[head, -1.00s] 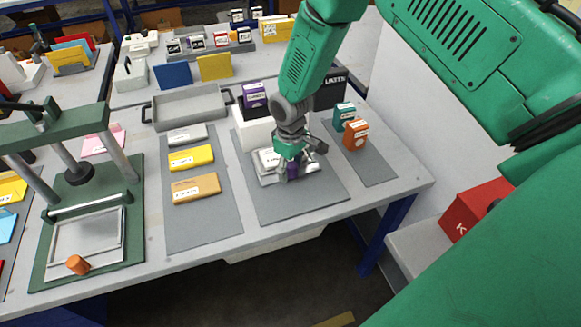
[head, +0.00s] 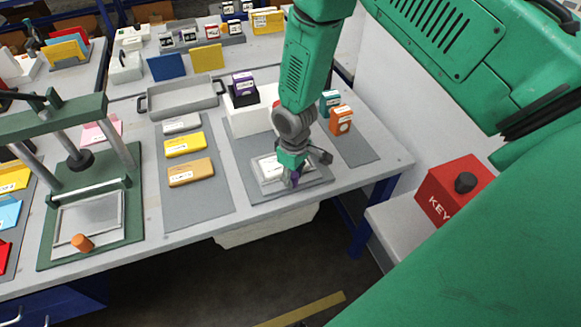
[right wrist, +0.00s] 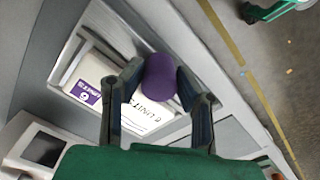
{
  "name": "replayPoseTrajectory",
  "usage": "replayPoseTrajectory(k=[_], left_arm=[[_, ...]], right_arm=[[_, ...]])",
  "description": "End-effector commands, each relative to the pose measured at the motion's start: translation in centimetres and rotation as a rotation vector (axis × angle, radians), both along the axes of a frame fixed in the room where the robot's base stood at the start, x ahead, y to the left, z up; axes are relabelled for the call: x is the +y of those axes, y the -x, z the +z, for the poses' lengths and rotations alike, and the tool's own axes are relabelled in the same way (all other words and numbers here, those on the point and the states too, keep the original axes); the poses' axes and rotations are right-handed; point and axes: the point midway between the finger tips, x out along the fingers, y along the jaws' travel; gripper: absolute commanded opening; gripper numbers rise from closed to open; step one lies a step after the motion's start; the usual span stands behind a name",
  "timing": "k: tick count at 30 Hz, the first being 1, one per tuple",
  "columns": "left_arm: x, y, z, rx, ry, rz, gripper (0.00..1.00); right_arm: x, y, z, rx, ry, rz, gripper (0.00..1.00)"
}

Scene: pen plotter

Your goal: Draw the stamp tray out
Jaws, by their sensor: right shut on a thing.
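The stamp tray (head: 259,182) is a shallow grey tray near the front of a dark grey mat on the table. It holds a white block (head: 270,166) with a purple label, which also shows in the right wrist view (right wrist: 110,90). My right gripper (head: 293,178) reaches down over the tray's front from above. In the right wrist view its fingers are shut on the tray's purple round knob (right wrist: 158,82). My arm hides part of the tray in the head view. My left gripper is not in view.
A white box (head: 245,120) with a purple-labelled dark block stands behind the tray. A mat with yellow and orange blocks lies to the left, small boxes (head: 341,119) to the right. The green press (head: 88,190) stands farther left. Floor is open beyond the table's front edge.

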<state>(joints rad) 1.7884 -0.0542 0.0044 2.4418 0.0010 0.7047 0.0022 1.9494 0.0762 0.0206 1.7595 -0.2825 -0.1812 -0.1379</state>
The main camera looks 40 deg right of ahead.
Motion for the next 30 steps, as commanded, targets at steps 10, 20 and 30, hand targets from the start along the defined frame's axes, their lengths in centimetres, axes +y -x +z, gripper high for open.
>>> replayPoseTrajectory(k=[10,20,30], left_arm=[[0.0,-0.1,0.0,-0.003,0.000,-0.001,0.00],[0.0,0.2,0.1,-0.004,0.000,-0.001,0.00],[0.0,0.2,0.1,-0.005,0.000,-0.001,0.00]], right_arm=[[0.4,1.1,-0.5,0.027,-0.004,0.002,0.48],[0.4,0.7,0.1,0.014,-0.004,0.001,0.48],[0.4,0.6,6.2,0.013,-0.006,0.000,0.48]])
